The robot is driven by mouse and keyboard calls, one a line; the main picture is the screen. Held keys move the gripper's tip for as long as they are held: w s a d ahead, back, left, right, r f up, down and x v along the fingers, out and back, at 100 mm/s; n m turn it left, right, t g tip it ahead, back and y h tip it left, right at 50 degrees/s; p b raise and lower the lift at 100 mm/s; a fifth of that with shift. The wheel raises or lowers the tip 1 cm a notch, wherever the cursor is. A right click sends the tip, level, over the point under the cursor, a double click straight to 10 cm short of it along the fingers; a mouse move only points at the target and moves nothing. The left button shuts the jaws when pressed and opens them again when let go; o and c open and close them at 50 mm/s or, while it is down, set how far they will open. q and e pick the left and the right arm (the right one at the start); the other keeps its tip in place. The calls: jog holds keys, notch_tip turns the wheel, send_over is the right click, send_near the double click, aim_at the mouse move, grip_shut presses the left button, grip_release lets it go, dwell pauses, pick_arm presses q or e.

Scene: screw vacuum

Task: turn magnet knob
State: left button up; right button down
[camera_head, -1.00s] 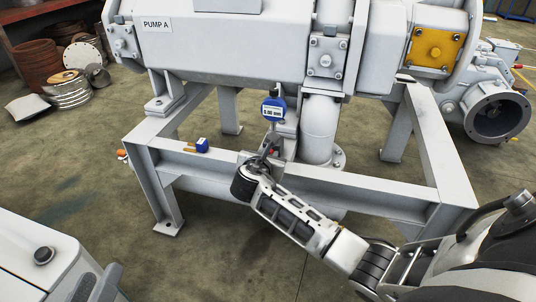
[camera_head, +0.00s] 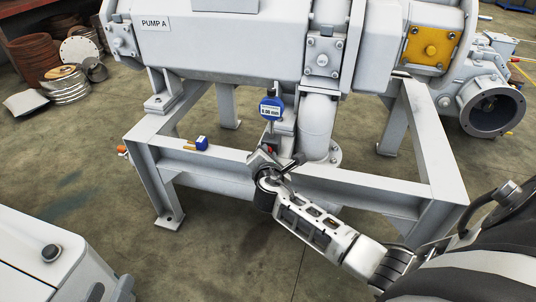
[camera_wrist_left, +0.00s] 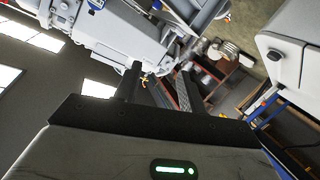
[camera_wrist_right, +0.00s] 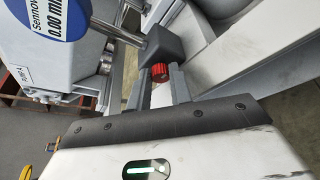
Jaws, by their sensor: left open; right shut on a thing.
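A blue dial gauge (camera_head: 271,107) stands upright on the frame beam below the pump. Its face also shows in the right wrist view (camera_wrist_right: 55,15). Its magnet base is a dark block (camera_wrist_right: 165,42) with a red ribbed knob (camera_wrist_right: 160,72) on its side. My right gripper (camera_wrist_right: 158,82) is shut on the red knob, one finger on either side. In the head view my right gripper (camera_head: 268,157) is at the base and hides most of the knob. My left gripper (camera_wrist_left: 158,78) is open and empty in the left wrist view, away from the gauge.
A small blue-and-tan object (camera_head: 200,143) lies on the frame beam (camera_head: 350,180) left of the gauge. The white pump (camera_head: 220,50) is just above the gauge. A pipe (camera_head: 316,130) stands close to its right. A white cabinet (camera_head: 35,260) is at the lower left.

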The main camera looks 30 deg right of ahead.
pick_arm(q)
jog(key=shift+w+r+t, duration=0.1)
jog(key=shift+r+t, duration=0.2)
jog(key=shift+r, duration=0.1)
pick_arm(e)
jog(key=c, duration=1.3)
grip_release()
jog(key=shift+o, duration=0.2)
jog(key=shift+f, duration=0.1)
jog(key=shift+s, duration=0.1)
